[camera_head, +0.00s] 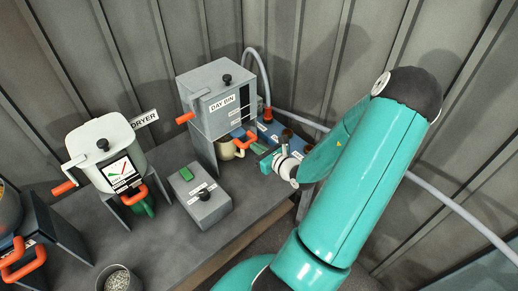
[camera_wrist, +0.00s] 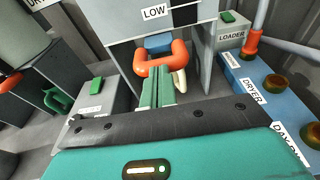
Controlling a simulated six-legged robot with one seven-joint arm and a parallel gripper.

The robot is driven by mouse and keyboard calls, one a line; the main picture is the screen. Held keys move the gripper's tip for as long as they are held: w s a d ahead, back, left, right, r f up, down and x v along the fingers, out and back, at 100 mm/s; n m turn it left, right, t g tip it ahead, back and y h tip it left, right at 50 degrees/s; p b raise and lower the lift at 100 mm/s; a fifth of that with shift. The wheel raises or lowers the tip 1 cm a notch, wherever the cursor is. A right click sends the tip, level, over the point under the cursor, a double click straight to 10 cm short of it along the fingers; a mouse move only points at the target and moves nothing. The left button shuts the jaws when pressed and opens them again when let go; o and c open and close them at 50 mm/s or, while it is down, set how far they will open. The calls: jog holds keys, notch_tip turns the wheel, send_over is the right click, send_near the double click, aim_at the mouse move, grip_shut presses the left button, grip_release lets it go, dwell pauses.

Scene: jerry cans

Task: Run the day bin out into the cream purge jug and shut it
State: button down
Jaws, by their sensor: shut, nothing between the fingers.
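The day bin (camera_head: 213,98) is a grey box on a stand, with a "DAY BIN" label. The cream purge jug (camera_head: 226,151) stands under it, partly hidden by the stand and an orange handle. A cream piece of it (camera_wrist: 180,81) shows behind the handle in the wrist view. The orange looped handle (camera_wrist: 148,58) is at the bin's underside, below the "LOW" label. My gripper (camera_head: 262,158) is in front of the bin's outlet, at the right. Its green fingers (camera_wrist: 157,92) are shut and empty, with tips close below the handle; I cannot tell whether they touch it.
The dryer (camera_head: 105,143), with orange handles and a green jug (camera_head: 144,204) below, stands at the left. A grey box with a green button (camera_head: 204,200) sits in front of the bin. A blue labelled panel (camera_wrist: 255,85) with dark knobs is at the right.

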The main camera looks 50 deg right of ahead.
aim_at(250, 141)
jog(key=x, duration=0.4)
jog(key=shift+r, duration=0.35)
jog(key=shift+w+r, duration=0.1)
jog(key=shift+w, duration=0.25)
